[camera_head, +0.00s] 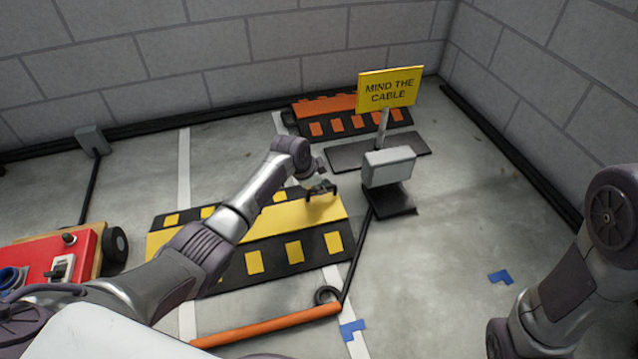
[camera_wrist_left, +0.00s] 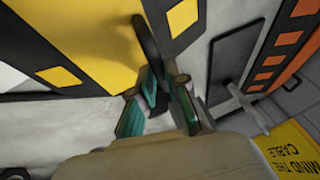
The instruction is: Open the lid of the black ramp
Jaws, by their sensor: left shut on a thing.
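The black ramp (camera_head: 318,262) with yellow squares lies on the floor in the middle of the head view. Its yellow lid (camera_head: 288,221) runs along the top and looks flat; I cannot tell if it is slightly raised. My left gripper (camera_head: 321,192) is at the right end of the lid. In the left wrist view, its fingers (camera_wrist_left: 157,108) are closed around a dark strap or handle (camera_wrist_left: 147,38) at the edge of the yellow lid (camera_wrist_left: 85,40). The exact contact is partly hidden between the fingers. My right arm is at the right; its gripper is out of view.
A second black ramp with an orange lid (camera_head: 325,105) lies by the back wall. A yellow cable sign (camera_head: 389,88) and a grey box on a post (camera_head: 389,166) stand to the right. A red cart (camera_head: 60,262) is at left. An orange pole (camera_head: 265,326) lies in front.

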